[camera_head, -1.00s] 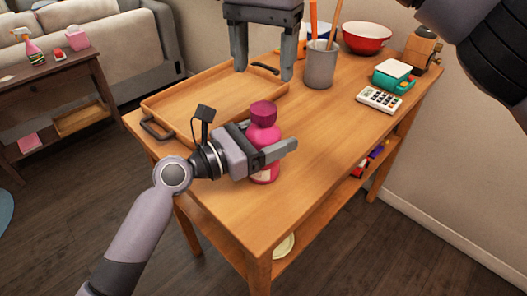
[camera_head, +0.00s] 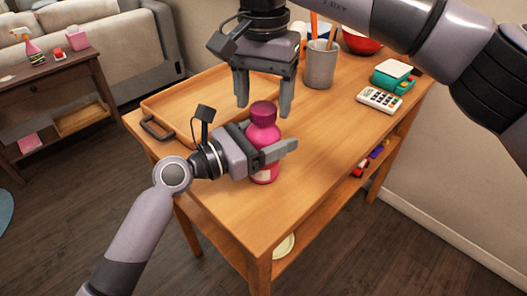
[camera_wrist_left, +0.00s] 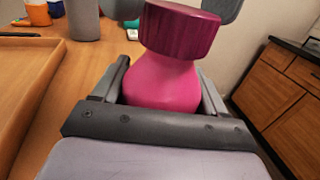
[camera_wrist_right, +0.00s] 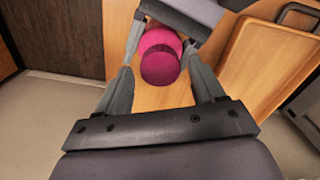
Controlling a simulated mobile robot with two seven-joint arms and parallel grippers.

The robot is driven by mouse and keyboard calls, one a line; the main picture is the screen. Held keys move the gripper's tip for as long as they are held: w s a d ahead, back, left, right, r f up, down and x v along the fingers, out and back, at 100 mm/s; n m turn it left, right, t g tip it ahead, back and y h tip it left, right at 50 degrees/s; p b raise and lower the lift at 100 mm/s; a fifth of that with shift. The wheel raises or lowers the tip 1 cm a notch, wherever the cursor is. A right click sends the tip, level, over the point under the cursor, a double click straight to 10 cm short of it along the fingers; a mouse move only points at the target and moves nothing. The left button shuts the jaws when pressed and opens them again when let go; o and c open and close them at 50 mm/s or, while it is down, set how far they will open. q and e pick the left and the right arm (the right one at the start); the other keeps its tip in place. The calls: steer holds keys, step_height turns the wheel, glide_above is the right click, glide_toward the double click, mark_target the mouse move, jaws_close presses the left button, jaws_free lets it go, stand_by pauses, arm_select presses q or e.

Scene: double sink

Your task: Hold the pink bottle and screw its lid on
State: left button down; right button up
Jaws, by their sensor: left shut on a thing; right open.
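The pink bottle (camera_head: 262,138) stands upright on the wooden table, with its darker magenta lid (camera_head: 264,112) sitting on its top. How tightly the lid sits cannot be told. My left gripper (camera_head: 277,152) is shut around the bottle's body from the left; the left wrist view shows the bottle (camera_wrist_left: 163,82) between its fingers under the lid (camera_wrist_left: 178,28). My right gripper (camera_head: 263,108) is open, pointing down, with its fingertips near the lid's height and around or just behind it. In the right wrist view the lid (camera_wrist_right: 160,65) lies ahead between the open fingers.
A wooden tray (camera_head: 182,100) with dark handles lies behind the bottle. A grey cup (camera_head: 319,65) with pencils, a calculator (camera_head: 379,99), a teal-and-white box (camera_head: 393,76) and a red bowl (camera_head: 360,42) stand farther back. The table right of the bottle is clear.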

steer(key=shift+f, duration=0.7)
steer(key=c, duration=1.1)
